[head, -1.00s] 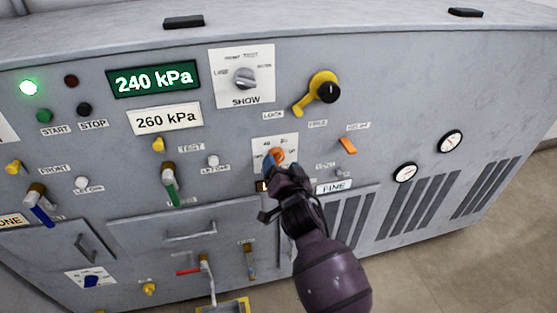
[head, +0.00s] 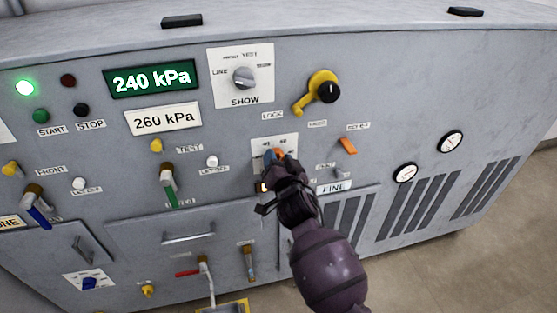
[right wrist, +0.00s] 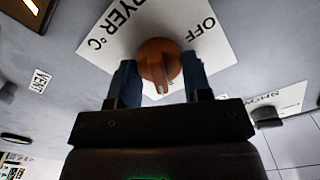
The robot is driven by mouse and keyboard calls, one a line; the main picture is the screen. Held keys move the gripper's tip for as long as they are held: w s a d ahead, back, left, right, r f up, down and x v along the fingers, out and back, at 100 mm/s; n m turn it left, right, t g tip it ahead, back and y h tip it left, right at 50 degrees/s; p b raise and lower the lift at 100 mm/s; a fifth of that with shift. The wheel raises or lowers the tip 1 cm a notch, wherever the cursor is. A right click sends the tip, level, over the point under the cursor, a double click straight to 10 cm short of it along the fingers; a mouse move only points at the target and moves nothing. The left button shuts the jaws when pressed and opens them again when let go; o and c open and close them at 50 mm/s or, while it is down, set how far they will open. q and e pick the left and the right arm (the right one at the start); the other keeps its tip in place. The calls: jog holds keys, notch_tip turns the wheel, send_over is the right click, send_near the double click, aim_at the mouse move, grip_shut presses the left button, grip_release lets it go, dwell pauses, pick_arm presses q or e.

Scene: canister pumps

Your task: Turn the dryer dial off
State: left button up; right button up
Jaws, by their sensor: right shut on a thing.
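The dryer dial is an orange knob (head: 280,153) on a white plate (head: 262,144) in the middle of the panel. In the right wrist view the knob (right wrist: 159,56) sits between blue fingers, and the plate (right wrist: 118,32) reads "DRYER °C" and "OFF". The OFF word lies at the upper right of the knob there. I cannot tell exactly which mark the knob points at. My right gripper (head: 274,158) is shut on the knob and hides part of it and of the plate in the head view. My left gripper is not in view.
A yellow lever (head: 318,92) and an orange switch (head: 347,146) stand out to the right of the dial. The SHOW knob (head: 243,78) is above it. A green-handled valve (head: 169,183) is to the left, and a drawer handle (head: 190,238) is lower left.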

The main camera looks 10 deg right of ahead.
jog(key=shift+r+n+p, duration=0.15)
jog(key=shift+n+p, duration=0.2)
jog(key=shift+n, duration=1.45)
jog(key=n+p, duration=0.1)
jog(key=n, duration=0.2)
jog(key=shift+a+n, duration=0.1)
jog(key=shift+n, duration=0.2)
jog(key=n, duration=0.4)
jog(key=shift+a+n+p, duration=0.1)
jog(key=shift+n+p, duration=0.2)
jog(key=shift+p, duration=0.1)
jog(key=n, duration=1.1)
jog(key=shift+f+p, duration=0.25)
jog(key=shift+p, duration=0.05)
jog(key=shift+a+n, duration=0.1)
jog(key=shift+n, duration=0.4)
